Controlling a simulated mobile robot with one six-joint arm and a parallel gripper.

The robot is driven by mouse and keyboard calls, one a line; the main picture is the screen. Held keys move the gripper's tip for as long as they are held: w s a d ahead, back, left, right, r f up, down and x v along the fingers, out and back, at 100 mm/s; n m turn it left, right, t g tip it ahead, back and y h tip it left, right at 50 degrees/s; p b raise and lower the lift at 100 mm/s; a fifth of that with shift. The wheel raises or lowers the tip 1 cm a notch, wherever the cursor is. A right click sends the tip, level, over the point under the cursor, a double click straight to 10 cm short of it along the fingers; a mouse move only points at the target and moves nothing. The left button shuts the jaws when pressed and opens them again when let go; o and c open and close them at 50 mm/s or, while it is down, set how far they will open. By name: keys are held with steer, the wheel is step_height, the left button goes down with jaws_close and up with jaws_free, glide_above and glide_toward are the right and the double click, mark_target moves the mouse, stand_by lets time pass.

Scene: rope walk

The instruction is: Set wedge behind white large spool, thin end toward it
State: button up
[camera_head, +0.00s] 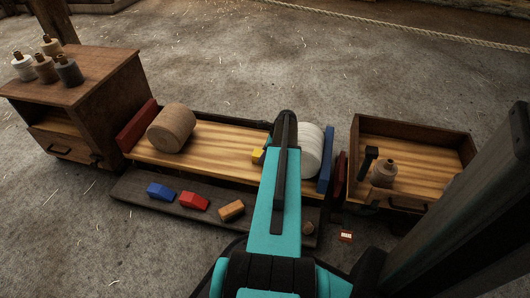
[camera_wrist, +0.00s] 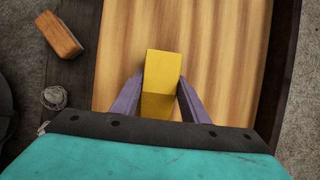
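The white large spool (camera_head: 314,148) lies on its side at the right end of the striped wooden bed (camera_head: 225,150), partly hidden behind my arm. The yellow wedge (camera_head: 257,155) is left of it, partly covered by my arm. In the wrist view the yellow wedge (camera_wrist: 161,85) stands between the purple fingers of my gripper (camera_wrist: 162,90), which appear to press on both its sides. The white spool is outside the wrist view. I cannot tell whether the wedge touches the bed or which end is thin.
A tan large spool (camera_head: 172,128) lies at the bed's left end, by a red end board (camera_head: 137,124). Blue (camera_head: 160,192), red (camera_head: 193,201) and orange (camera_head: 231,210) blocks lie on the front ledge. An open drawer box (camera_head: 440,140) stands right; a cabinet with small spools (camera_head: 85,85) stands left.

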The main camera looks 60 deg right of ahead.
steer(key=o, duration=0.4)
steer(key=p+v, duration=0.5)
steer(key=v, duration=0.7)
steer(key=shift+r, duration=0.2)
stand_by(0.5)
